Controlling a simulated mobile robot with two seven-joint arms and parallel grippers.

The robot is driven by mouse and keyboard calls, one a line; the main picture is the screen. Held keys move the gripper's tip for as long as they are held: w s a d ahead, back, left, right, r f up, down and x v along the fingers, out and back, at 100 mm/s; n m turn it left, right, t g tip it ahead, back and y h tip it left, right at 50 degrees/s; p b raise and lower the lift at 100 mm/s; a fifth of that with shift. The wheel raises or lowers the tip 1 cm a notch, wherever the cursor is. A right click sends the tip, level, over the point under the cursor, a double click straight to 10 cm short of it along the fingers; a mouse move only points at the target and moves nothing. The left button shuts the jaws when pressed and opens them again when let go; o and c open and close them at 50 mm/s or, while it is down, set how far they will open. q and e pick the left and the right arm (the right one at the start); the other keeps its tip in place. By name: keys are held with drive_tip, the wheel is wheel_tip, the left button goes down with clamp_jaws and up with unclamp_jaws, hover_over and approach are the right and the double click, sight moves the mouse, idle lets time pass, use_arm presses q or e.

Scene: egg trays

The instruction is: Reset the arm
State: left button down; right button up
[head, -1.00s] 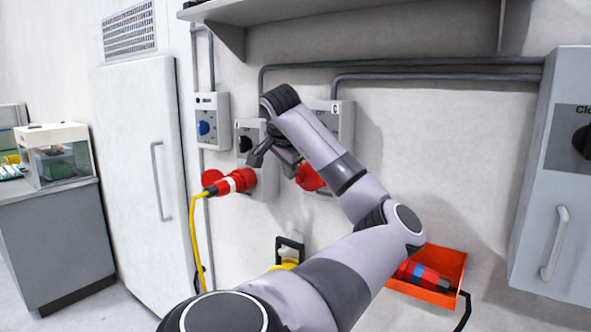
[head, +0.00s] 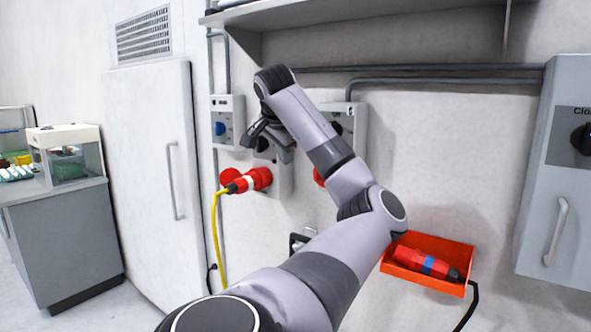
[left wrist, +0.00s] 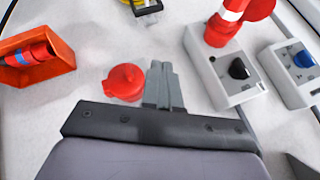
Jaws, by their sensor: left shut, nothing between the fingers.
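My left gripper (head: 257,138) is in front of the wall boxes, above the plugged-in red plug (head: 250,181) and apart from it. In the left wrist view its fingers (left wrist: 163,84) are together with nothing between them. The red plug has a white band and a yellow cable hanging down; it also shows at the top of the left wrist view (left wrist: 228,20). A round red socket cover (left wrist: 124,82) appears beside the fingers there. My right gripper is not in view.
An orange tray (head: 450,285) on the right holds a red and blue connector (head: 425,262) with a black cable. A grey shelf (head: 380,40) overhangs the wall. A grey cabinet (head: 560,215) stands at the far right and a white door (head: 150,150) at left.

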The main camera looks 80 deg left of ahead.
use_arm(q)
drive_tip(key=shift+s+d+r, duration=0.1)
drive_tip(key=shift+s+r, duration=0.6)
drive_tip(key=shift+r, duration=0.3)
drive_tip(key=shift+s+r, duration=0.7)
drive_tip(key=shift+r, duration=0.25)
